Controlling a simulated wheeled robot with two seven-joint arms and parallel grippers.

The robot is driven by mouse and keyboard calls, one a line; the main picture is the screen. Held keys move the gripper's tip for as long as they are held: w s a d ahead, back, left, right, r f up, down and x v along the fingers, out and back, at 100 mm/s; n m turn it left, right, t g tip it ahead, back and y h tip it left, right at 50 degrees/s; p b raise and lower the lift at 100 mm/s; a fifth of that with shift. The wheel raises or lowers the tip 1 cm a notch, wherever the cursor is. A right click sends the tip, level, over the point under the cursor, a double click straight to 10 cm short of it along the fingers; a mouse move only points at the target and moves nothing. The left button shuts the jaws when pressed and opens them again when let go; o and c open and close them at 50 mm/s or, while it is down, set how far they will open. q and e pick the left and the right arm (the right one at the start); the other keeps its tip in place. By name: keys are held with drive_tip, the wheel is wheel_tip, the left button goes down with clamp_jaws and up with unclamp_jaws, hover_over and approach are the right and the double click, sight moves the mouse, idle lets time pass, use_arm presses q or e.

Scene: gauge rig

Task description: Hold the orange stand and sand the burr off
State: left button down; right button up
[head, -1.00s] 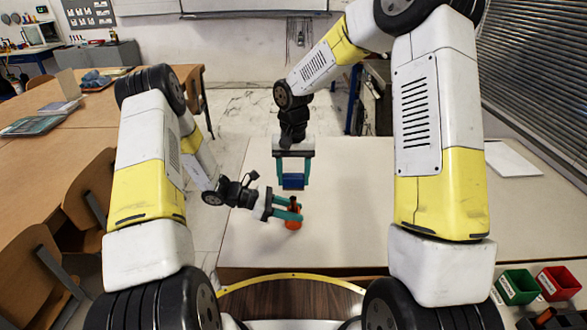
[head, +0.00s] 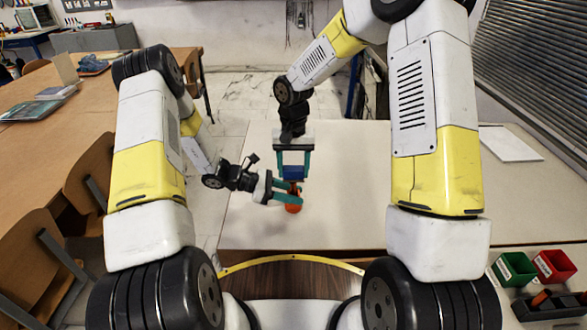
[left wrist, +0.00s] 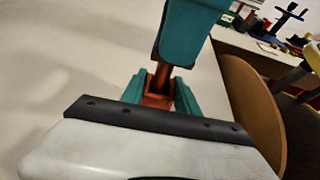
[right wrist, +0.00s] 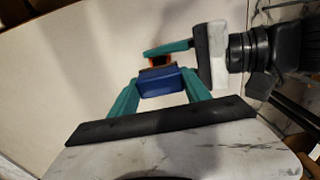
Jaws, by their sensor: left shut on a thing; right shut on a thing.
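The orange stand (head: 293,208) is held above the pale table by my left gripper (head: 292,194), which is shut on it. In the left wrist view the stand (left wrist: 157,98) sits between the teal fingers, with a brown post rising from it. My right gripper (head: 293,173) is shut on a blue block (head: 293,172), just above and beyond the stand in the head view. In the right wrist view the blue block (right wrist: 162,84) partly hides the stand (right wrist: 158,62). I cannot tell whether block and stand touch. No burr can be made out.
The pale table (head: 350,205) is largely clear around the grippers. A green bin (head: 514,268) and a red bin (head: 554,266) stand at the right, near a dark tray (head: 548,305). A white sheet (head: 509,144) lies at the back right. Wooden chairs (head: 88,180) stand at the left.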

drive_tip(key=shift+f, duration=0.6)
idle(0.4)
drive_tip(key=shift+d, duration=0.15)
drive_tip(key=shift+d, duration=0.7)
drive_tip(key=shift+a, duration=0.15)
drive_tip(key=shift+s+a+f, duration=0.1)
drive_tip(key=shift+a+f, duration=0.05)
drive_tip(key=shift+a, duration=1.4)
drive_tip(key=shift+d, duration=1.8)
